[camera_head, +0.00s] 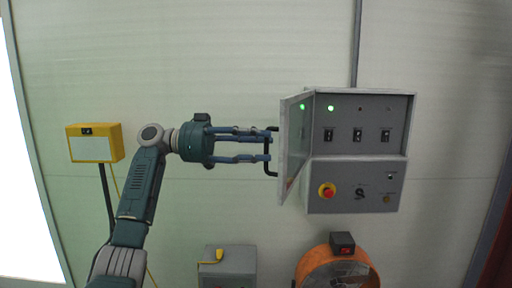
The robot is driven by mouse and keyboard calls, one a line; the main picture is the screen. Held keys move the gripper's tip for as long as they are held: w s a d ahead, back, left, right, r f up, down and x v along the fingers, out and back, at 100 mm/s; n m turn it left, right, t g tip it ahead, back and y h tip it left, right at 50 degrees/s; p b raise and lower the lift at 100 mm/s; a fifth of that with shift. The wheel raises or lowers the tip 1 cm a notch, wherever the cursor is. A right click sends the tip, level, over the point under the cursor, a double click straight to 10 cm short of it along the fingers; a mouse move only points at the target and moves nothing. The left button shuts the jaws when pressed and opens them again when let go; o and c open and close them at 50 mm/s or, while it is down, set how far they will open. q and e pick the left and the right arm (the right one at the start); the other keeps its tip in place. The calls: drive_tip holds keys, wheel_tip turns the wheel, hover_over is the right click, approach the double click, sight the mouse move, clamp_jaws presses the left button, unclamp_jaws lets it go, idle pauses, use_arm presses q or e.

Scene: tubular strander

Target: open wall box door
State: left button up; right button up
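The grey wall box (348,184) hangs on the pale wall right of the middle. Its door (294,148) is hinged on the left side of the upper part and stands swung well out. The inside panel shows a green light and several black switches. My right gripper is not in view.
The lower part of the box has a red and yellow emergency button (327,191). A yellow box (94,143) stands on a post at left. An orange fan (336,268) and a grey case (230,262) are below. The wall right of the box is clear.

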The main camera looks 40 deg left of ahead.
use_arm(q)
drive_tip(key=v, duration=1.1)
drive_tip(key=shift+s+a+f, duration=0.2)
drive_tip(key=shift+a, duration=0.2)
